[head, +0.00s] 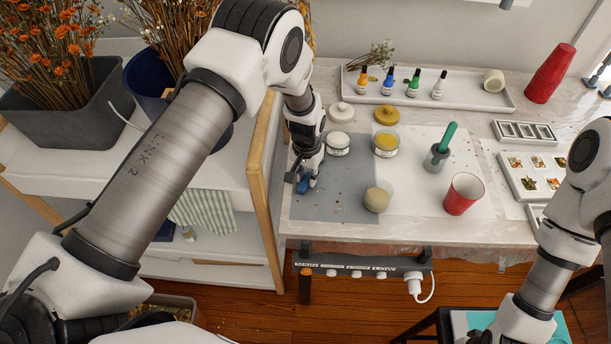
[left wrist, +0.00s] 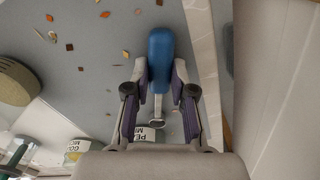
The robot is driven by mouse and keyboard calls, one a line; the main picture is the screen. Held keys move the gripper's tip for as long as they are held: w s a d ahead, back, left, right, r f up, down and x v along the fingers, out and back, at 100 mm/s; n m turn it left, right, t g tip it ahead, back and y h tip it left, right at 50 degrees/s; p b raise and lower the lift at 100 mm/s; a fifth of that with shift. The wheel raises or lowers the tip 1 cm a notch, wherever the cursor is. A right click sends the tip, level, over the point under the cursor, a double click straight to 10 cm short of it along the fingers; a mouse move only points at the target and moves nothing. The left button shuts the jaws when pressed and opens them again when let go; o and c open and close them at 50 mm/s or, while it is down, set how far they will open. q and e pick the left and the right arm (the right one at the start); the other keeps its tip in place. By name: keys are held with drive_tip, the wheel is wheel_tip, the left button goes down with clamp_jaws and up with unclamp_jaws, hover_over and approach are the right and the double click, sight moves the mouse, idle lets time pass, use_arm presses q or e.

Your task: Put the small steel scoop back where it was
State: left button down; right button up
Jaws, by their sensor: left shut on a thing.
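The small steel scoop has a blue handle (left wrist: 160,58) and a small steel end (left wrist: 157,118). My left gripper (left wrist: 160,88) is shut on it over the grey mat (left wrist: 100,70). In the head view, the left gripper (head: 303,180) and the blue handle (head: 308,184) are at the mat's left part. I cannot tell whether the scoop touches the mat. Behind the gripper stand an open jar of white powder (head: 338,146) and an open jar of gold powder (head: 385,146). My right gripper is not in view.
Small flakes lie on the mat. A beige cup (head: 377,199), a red cup (head: 463,194) and a grey pot with a green-handled tool (head: 437,158) stand to the right. White (head: 341,112) and gold (head: 387,116) lids lie behind. A long tray (head: 460,98) holds several small bottles.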

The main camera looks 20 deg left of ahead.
sight(308, 178)
use_arm(q)
drive_tip(key=c, duration=1)
unclamp_jaws()
drive_tip(key=shift+w+d+f, duration=0.1)
drive_tip(key=shift+w+f, duration=0.2)
drive_tip(key=shift+w, duration=0.05)
drive_tip(key=shift+s+r, duration=0.35)
drive_tip(key=shift+w+r, duration=0.1)
drive_tip(key=shift+r, duration=0.1)
wheel_tip(308, 178, up, 12)
drive_tip(key=b, duration=0.4)
drive_tip(key=shift+f, duration=0.25)
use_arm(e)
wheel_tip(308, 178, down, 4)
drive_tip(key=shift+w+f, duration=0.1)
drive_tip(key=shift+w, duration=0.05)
use_arm(q)
drive_tip(key=shift+w, duration=0.1)
